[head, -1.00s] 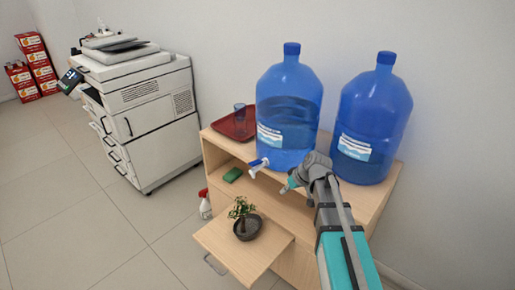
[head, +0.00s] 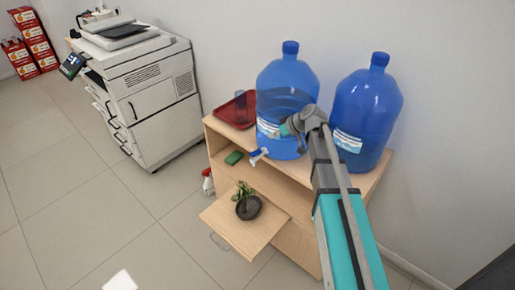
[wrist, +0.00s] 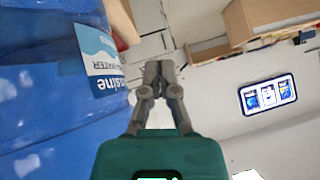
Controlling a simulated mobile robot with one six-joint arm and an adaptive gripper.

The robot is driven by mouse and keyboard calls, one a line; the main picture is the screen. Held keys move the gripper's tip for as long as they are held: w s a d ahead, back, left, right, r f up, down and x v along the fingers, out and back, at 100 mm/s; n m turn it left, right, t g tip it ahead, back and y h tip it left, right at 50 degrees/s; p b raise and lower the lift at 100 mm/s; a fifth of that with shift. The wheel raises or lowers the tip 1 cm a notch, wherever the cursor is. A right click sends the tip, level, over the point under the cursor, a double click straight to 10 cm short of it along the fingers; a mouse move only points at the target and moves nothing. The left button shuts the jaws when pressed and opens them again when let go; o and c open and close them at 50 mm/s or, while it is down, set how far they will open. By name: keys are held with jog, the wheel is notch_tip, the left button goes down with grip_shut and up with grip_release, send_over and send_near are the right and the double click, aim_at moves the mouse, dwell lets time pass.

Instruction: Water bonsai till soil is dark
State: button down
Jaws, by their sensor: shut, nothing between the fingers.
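The bonsai (head: 246,203) stands in a dark round pot on the pulled-out wooden shelf of the cabinet, in the head view. Its soil colour is too small to judge. My gripper (wrist: 159,65) is shut and empty.
A second blue jug (head: 367,112) stands to the right, partly behind my arm. A green sponge (head: 233,157) lies in the cabinet's open compartment. A red-topped spray bottle (head: 207,181) stands on the floor. A printer (head: 140,95) is at the left. The floor in front is clear.

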jog(key=shift+f, duration=0.15)
jog(key=b, duration=0.8)
send_over(255, 155)
jog(key=w, duration=0.1)
jog(key=f, duration=0.7)
jog(key=shift+d+f, duration=0.2)
jog(key=shift+d, duration=0.05)
jog(key=shift+s+a+f+b, duration=0.1)
jog(key=shift+s+f+b, duration=0.1)
jog(key=shift+f+b, duration=0.55)
jog(key=shift+s+a+f+b, duration=0.1)
jog(key=shift+s+f+b, duration=0.1)
jog(key=shift+f+b, duration=0.55)
jog(key=shift+d, duration=0.1)
